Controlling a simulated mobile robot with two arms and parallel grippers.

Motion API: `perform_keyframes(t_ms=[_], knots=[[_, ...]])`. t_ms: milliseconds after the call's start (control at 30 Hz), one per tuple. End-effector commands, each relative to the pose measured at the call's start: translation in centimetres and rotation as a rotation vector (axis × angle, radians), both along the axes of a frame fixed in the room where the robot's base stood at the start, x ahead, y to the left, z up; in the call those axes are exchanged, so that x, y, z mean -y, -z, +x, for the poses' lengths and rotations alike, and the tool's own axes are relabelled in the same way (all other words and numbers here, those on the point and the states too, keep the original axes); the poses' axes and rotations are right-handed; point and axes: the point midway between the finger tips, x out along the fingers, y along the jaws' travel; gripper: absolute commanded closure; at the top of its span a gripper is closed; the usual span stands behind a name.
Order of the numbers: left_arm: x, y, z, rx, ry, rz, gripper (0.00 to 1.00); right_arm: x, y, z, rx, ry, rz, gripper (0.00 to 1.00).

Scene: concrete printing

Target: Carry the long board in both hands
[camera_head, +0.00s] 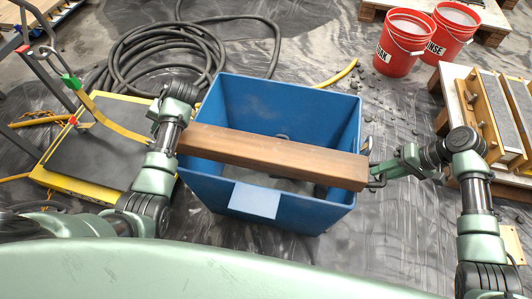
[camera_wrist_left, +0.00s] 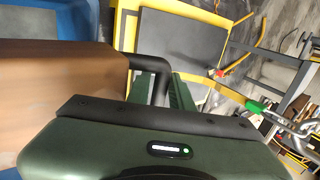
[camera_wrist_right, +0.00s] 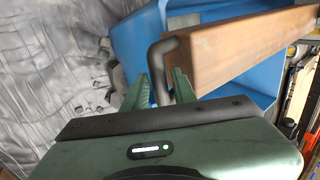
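The long brown board (camera_head: 275,154) lies level across the blue bin in the head view, with its right end past the bin's right wall. A black bent handle sticks out at each end, seen in the left wrist view (camera_wrist_left: 153,64) and the right wrist view (camera_wrist_right: 158,55). My left gripper (camera_head: 170,135) is at the board's left end, its fingers around that handle and partly hidden. My right gripper (camera_head: 380,172) is at the right end, its fingers on both sides of the other handle. I cannot tell whether the board touches the bin's rim.
The blue bin (camera_head: 255,207) stands open under the board. A black hose coil (camera_head: 160,50) and a yellow-edged platform (camera_head: 75,160) with a cart lie left. Two red buckets (camera_head: 401,45) stand at the back right, and a pallet with moulds (camera_head: 490,110) is at the right.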

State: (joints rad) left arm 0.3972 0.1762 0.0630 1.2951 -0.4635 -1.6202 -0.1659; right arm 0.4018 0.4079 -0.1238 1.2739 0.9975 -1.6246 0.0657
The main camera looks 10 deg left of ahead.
Motion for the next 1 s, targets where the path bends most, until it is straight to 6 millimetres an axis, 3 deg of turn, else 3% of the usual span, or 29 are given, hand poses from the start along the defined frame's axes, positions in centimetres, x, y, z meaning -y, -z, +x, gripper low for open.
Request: perform_keyframes(t_ms=[267, 367, 400, 1000], knots=[[-0.11, 0.12, -0.01, 0.001, -0.001, 0.000, 0.79, -0.10, 0.15, -0.01, 0.000, 0.000, 0.000, 0.73], [-0.10, 0.11, 0.00, 0.001, -0.001, 0.000, 1.00, -0.09, 0.13, -0.01, -0.001, -0.001, 0.000, 0.95], [-0.09, 0.11, 0.00, 0.001, -0.001, 0.000, 1.00, -0.09, 0.13, -0.01, -0.001, -0.001, 0.000, 1.00], [-0.06, 0.09, 0.00, 0.000, 0.000, 0.000, 1.00, -0.05, 0.10, 0.00, 0.000, 0.000, 0.000, 1.00]])
